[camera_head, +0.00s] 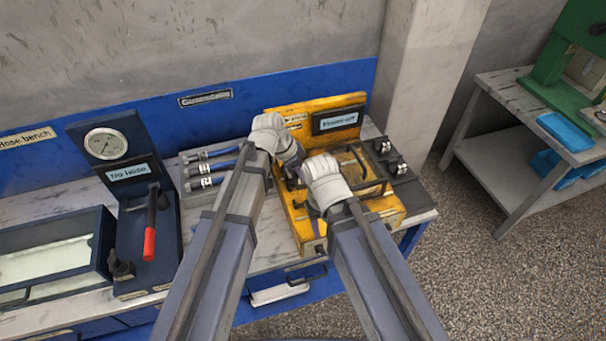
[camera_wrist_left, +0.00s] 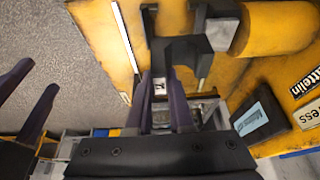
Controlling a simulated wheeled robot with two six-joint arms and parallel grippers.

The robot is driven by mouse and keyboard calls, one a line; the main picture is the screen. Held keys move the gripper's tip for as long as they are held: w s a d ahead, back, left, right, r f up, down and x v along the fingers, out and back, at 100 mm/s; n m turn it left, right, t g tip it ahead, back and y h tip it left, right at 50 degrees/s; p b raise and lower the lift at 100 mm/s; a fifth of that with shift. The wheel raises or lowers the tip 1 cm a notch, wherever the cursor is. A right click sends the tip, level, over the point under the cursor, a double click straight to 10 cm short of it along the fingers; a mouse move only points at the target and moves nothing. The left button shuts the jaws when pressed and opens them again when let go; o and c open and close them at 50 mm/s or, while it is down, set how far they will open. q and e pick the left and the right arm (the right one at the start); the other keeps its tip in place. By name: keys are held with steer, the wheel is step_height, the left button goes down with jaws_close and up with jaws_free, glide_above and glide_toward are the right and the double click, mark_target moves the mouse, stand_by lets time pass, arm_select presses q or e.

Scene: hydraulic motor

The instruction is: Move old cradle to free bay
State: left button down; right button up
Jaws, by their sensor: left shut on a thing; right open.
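My left gripper (camera_head: 294,168) is over the left part of a yellow press fixture (camera_head: 297,215). In the left wrist view, its purple fingers (camera_wrist_left: 160,88) are closed around a small metal-and-dark piece. This piece seems to belong to a dark block with a rounded notch (camera_wrist_left: 184,48), which looks like the old cradle. The cradle is close over the yellow surface; whether it touches is unclear. My right gripper (camera_wrist_left: 42,78) is open and empty, its two fingers apart. In the head view its hand hides part of the fixture. The free bay cannot be made out.
The fixture carries a small screen (camera_head: 336,120). Dark clamps with silver tops (camera_head: 390,157) stand at its right. Hoses (camera_head: 210,168), a gauge stand with a red lever (camera_head: 150,243) and a glass-topped tray (camera_head: 45,262) are to the left. Another table (camera_head: 505,170) stands across open floor.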

arm_select(q)
steer(key=shift+r+p, duration=0.85)
steer(key=shift+r, duration=0.55)
arm_select(e)
steer(key=shift+r, duration=1.4)
arm_select(q)
steer(key=shift+r, duration=0.1)
arm_select(e)
steer(key=shift+r, duration=0.1)
arm_select(q)
steer(key=shift+r+p, duration=2.15)
steer(key=shift+p, duration=0.1)
arm_select(e)
steer(key=shift+r, duration=2.15)
arm_select(q)
steer(key=shift+f, duration=0.1)
arm_select(e)
steer(key=shift+f, duration=0.15)
arm_select(q)
step_height(320, 180, down, 9)
steer(key=b, duration=0.9)
arm_select(e)
step_height(320, 180, down, 9)
arm_select(q)
steer(key=shift+r, duration=0.25)
arm_select(e)
steer(key=shift+r, duration=0.3)
